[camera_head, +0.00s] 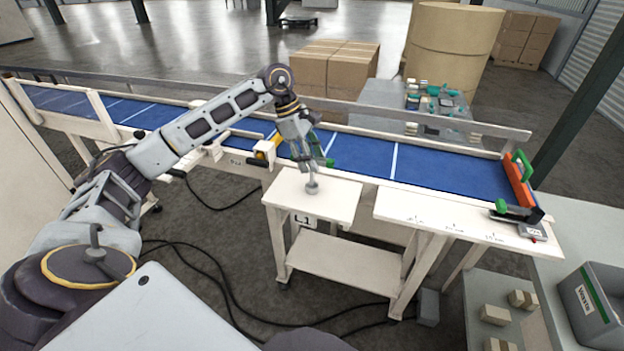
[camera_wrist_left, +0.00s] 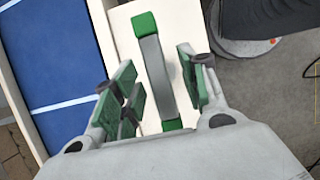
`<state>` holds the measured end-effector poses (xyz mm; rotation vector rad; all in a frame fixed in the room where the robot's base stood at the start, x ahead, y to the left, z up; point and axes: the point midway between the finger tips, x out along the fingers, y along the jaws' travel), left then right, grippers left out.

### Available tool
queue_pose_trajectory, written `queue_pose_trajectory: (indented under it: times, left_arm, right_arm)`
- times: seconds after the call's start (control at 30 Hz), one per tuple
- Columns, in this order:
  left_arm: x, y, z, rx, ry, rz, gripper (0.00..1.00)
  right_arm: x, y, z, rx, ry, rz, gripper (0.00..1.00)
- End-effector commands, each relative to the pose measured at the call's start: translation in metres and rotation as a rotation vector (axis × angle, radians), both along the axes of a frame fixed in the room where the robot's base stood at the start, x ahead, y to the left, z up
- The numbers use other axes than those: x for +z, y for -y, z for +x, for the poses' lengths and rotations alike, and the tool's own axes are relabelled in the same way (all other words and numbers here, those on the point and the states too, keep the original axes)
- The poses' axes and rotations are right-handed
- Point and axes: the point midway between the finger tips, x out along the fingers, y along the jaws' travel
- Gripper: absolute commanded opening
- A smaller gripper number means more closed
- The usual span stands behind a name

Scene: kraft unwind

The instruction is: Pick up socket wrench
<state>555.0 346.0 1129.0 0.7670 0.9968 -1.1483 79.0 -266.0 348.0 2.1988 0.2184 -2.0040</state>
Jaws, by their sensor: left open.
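My left gripper (camera_head: 308,165) points down over the white stand marked L1 (camera_head: 283,212). In the left wrist view its fingers (camera_wrist_left: 160,90) are open, with green pads on both sides. A grey bar with green ends (camera_wrist_left: 154,60), which looks like the socket wrench, lies between the pads, with visible gaps at both sides. In the head view a small grey piece (camera_head: 312,187) shows on the stand just below the fingertips; the fingers hide part of it. I cannot tell how high the fingers are above the stand. My right gripper is not in view.
A blue conveyor belt (camera_head: 365,155) with pale rails runs behind the stand. A white ledge (camera_head: 400,205) lies to the right, with a black and green tool (camera_head: 515,211) at its end. A grey bin (camera_head: 590,305) stands at the lower right. Cables (camera_head: 225,285) lie on the floor.

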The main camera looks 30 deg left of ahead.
Motion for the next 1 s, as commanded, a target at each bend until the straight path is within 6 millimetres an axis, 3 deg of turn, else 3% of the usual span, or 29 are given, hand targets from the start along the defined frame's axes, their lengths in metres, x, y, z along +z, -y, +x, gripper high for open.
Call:
queue_pose_trajectory:
  times: [0.23,0.63,0.9,1.0]
  left_arm:
    - [-0.012,0.004,0.001,0.000,0.000,0.000,0.43]
    - [-0.012,0.004,0.001,0.000,0.000,0.000,0.43]
    - [-0.012,0.004,0.001,0.000,0.000,0.000,0.08]
    - [-0.012,0.004,0.001,0.000,0.000,0.000,0.00]
  right_arm:
    - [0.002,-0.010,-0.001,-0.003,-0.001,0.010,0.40]
    - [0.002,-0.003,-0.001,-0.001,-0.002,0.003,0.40]
    - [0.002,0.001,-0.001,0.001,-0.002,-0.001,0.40]
    - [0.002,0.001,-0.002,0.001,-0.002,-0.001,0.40]
